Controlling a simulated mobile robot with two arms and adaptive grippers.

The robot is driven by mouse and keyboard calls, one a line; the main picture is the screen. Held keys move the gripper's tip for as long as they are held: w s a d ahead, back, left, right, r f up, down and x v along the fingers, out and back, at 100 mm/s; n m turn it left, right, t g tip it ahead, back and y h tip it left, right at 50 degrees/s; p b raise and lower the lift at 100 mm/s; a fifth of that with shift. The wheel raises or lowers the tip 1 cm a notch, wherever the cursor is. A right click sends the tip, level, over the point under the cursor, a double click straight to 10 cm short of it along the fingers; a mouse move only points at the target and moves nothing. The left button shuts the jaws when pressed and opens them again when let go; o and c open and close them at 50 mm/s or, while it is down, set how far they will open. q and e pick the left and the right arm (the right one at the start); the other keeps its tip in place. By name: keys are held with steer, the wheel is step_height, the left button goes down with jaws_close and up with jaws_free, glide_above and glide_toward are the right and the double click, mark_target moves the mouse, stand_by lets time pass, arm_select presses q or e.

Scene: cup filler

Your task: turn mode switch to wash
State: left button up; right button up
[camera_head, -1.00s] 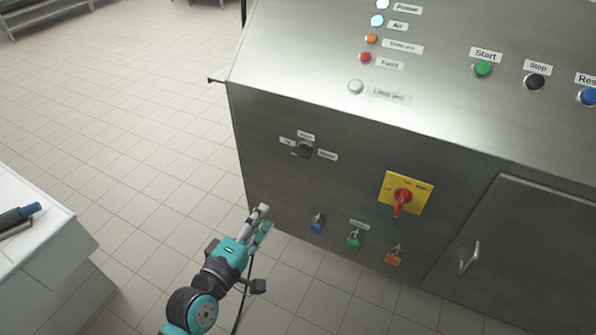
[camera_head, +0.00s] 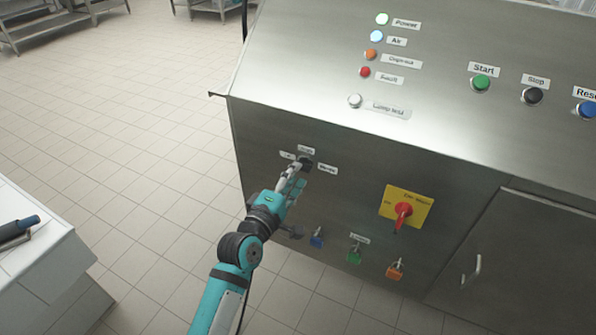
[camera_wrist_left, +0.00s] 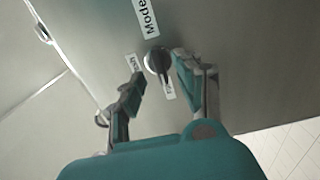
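The mode switch (camera_head: 305,162) is a small black knob on the front panel of the steel cabinet, with small labels around it. In the left wrist view the switch (camera_wrist_left: 157,61) is a dark round knob below a "Mode" label, with a small label on either side. My left gripper (camera_head: 290,178) is at the switch and partly hides it. In the left wrist view its fingers (camera_wrist_left: 159,75) are apart, one on each side of the knob; I cannot tell if either touches it. My right gripper is not in view.
A yellow plate with a red rotary handle (camera_head: 403,210) is to the right. Green (camera_head: 481,83), black and blue buttons are on the sloped top. A white counter (camera_head: 45,265) stands at left.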

arm_select(q)
steer(key=shift+x, duration=1.15)
jaws_close()
